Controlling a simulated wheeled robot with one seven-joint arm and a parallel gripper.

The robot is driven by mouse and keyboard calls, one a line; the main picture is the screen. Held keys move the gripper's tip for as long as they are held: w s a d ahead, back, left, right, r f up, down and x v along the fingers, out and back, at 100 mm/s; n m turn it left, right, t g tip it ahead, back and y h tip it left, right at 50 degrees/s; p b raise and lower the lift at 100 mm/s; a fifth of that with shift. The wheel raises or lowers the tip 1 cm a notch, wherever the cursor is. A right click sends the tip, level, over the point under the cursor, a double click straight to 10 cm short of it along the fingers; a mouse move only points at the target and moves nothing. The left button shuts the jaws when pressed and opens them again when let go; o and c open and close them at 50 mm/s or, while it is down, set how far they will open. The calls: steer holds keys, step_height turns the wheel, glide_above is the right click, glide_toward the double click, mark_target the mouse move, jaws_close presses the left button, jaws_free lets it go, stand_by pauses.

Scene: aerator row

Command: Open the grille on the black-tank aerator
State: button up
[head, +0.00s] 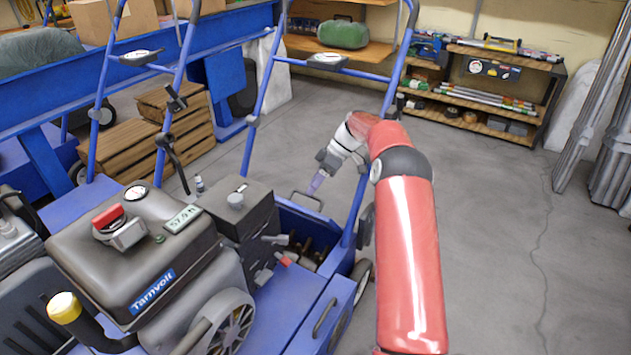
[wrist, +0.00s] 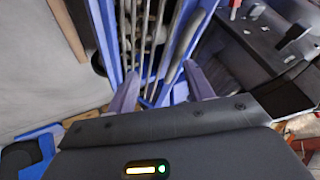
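The aerator with the dark tank (head: 133,250), labelled "Tarnvoli", stands on blue framework at lower left in the head view. Behind its engine is an open-topped blue bay (head: 318,222) with dark parts inside. A dark loop handle (head: 308,197) shows at the bay's far edge. My gripper (head: 317,183) is above that edge, pointing down. In the wrist view my gripper (wrist: 162,88) is open, its two purple fingers apart with nothing visibly held. Parallel grey bars (wrist: 150,35), apparently the grille, lie between blue edges beyond the fingers. I cannot tell whether anything touches.
Blue handlebar tubes (head: 255,110) rise close around my arm. A wooden crate (head: 180,120) and another blue machine (head: 60,90) stand at left. Shelves (head: 485,90) line the back wall. The concrete floor (head: 500,230) at right is clear.

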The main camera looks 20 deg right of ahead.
steer(key=shift+s+d+f, duration=0.15)
steer(key=shift+d+f, duration=0.5)
steer(key=shift+f, duration=0.1)
step_height(320, 180, up, 22)
steer(key=a+p, duration=0.1)
steer(key=p, duration=0.3)
steer(key=shift+a+f, duration=0.15)
steer(key=shift+f, duration=0.1)
steer(key=shift+w, duration=0.2)
